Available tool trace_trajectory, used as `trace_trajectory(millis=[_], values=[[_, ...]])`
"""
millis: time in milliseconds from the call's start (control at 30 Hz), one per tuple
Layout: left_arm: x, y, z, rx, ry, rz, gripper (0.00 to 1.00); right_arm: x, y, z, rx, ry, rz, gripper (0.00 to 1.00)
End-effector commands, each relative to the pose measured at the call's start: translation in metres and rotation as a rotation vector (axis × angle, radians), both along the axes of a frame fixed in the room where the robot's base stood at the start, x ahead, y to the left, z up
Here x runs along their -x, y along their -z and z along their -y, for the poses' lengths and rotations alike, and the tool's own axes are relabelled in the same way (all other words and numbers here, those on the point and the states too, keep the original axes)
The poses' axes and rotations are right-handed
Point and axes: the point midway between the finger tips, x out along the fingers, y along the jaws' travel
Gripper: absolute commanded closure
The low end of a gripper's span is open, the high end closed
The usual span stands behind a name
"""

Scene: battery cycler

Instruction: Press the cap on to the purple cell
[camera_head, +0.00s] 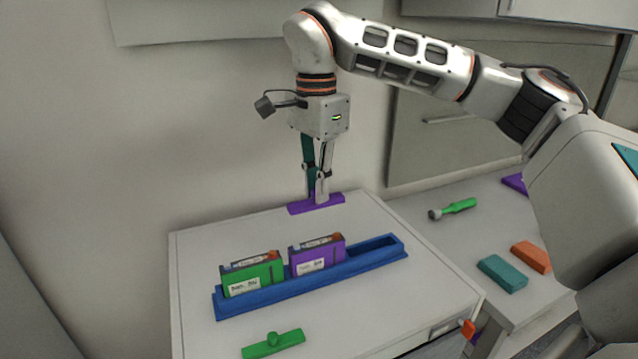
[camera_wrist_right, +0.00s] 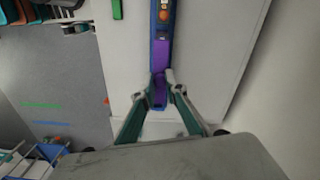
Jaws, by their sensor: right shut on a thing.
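The purple cell (camera_head: 318,257) stands upright in the blue holder (camera_head: 330,279), beside the green cell (camera_head: 252,275). My right gripper (camera_head: 318,197) points down and is shut on the purple cap (camera_head: 300,208). In the head view the cap shows behind the holder, near the cabinet top's back edge. It is apart from the purple cell, and its exact height is hard to judge. In the right wrist view the cap (camera_wrist_right: 159,92) lies between the fingertips, in line with the blue holder. My left gripper is not in view.
A green cap (camera_head: 273,344) lies at the front of the white cabinet top (camera_head: 195,260). The holder's right slot (camera_head: 375,247) is empty. On the lower counter to the right are a green-handled tool (camera_head: 455,208), a teal block (camera_head: 502,273) and an orange block (camera_head: 531,256).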

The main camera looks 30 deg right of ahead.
Motion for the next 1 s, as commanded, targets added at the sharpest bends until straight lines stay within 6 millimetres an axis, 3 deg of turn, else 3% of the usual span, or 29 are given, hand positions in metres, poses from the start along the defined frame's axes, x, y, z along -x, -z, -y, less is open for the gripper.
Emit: trace_trajectory(millis=[367,1000], values=[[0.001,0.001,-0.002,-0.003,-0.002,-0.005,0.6,-0.003,0.007,0.0,0.0,-0.018,-0.003,1.0],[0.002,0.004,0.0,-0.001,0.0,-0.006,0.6,-0.003,0.06,0.0,0.0,-0.016,-0.002,1.0]])
